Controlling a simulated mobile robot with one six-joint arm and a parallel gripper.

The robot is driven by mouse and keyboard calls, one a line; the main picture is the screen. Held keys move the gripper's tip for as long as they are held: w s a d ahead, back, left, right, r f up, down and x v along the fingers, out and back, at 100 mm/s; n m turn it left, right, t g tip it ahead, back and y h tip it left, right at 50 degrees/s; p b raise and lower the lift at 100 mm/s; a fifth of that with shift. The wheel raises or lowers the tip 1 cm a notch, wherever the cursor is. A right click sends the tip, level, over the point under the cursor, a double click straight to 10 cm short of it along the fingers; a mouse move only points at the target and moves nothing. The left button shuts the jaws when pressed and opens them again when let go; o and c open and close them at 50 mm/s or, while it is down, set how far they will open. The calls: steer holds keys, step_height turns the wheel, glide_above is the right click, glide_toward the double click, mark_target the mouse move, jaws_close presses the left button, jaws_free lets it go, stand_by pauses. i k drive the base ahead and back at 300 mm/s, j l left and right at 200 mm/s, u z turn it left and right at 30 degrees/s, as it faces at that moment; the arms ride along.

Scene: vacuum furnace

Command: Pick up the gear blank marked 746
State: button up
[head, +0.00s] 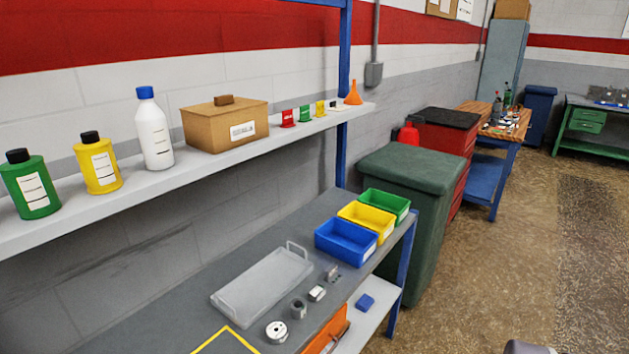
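Several small metal parts lie in a row on the grey workbench (150,322), to the right of a clear tray. They are a round disc with holes (277,331), a short hollow cylinder (298,308), a block with a white face (317,293) and a grey angular part (332,273). No number can be read on any of them, so I cannot tell which, if any, is the gear blank marked 746. My gripper is not in view.
The clear tray (262,284) with a handle lies on the bench. Blue (346,241), yellow (367,219) and green (386,203) bins stand at its far end. A shelf (190,168) with bottles and a box runs above. Open floor (500,270) lies to the right.

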mark_target(276, 332)
steer(key=l+u, duration=0.15)
steer(key=u, duration=0.25)
steer(key=i+l+u, duration=0.1)
steer(key=l+u, duration=0.35)
steer(key=u, duration=0.3)
